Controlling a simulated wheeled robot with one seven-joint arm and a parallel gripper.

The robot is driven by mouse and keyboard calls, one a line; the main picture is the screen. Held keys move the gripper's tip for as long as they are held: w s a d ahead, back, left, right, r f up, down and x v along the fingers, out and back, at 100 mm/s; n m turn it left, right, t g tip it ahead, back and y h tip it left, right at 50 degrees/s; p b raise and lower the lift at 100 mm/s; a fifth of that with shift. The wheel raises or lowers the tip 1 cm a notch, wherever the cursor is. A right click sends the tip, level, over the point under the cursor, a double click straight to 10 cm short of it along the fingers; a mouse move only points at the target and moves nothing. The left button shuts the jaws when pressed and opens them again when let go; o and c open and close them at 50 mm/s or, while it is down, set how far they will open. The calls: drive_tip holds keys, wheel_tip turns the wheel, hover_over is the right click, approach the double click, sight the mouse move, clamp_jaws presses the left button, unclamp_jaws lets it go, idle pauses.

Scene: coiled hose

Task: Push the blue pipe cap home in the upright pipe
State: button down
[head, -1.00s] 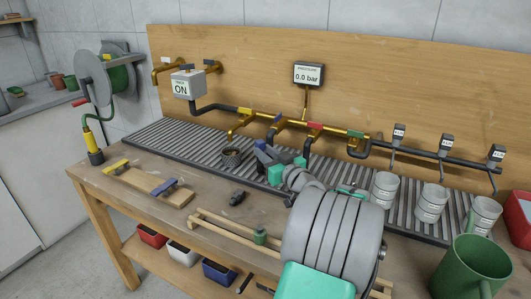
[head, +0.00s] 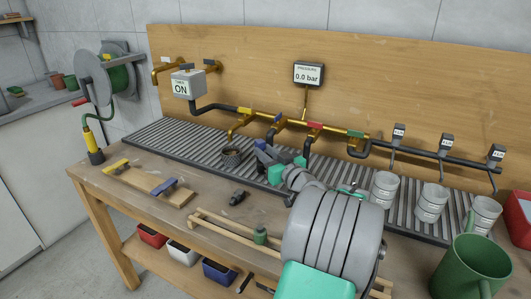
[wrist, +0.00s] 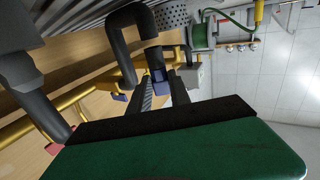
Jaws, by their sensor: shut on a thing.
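My gripper (head: 264,152) is low over the grey slatted tray, below the blue-handled valve (head: 277,118). In the wrist view my gripper (wrist: 161,82) has its two dark fingers closed around a small blue thing (wrist: 159,74), which looks like the blue pipe cap; the fingers hide most of it. Dark bent pipes (wrist: 118,62) are close beside the fingers in the wrist view. A dark pipe (head: 270,134) drops from the blue-handled valve close behind my gripper. I cannot tell which is the upright pipe, or whether the cap touches it.
The slatted tray (head: 180,134) runs along the back of the bench. Red-handled (head: 315,126) and green-handled (head: 355,134) valves are to the right. Several white cans and a green mug (head: 472,270) stand farther right.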

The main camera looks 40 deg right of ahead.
drive_tip(key=shift+f, duration=0.3)
drive_tip(key=c, duration=1.6)
unclamp_jaws()
drive_tip(key=shift+c, duration=0.2)
drive_tip(key=o, duration=0.5)
drive_tip(key=shift+r, duration=0.2)
drive_tip(key=s, duration=0.2)
drive_tip(key=s+a, duration=0.1)
drive_tip(key=s, duration=0.4)
drive_tip(key=shift+s+a, duration=0.25)
drive_tip(key=shift+s, duration=0.1)
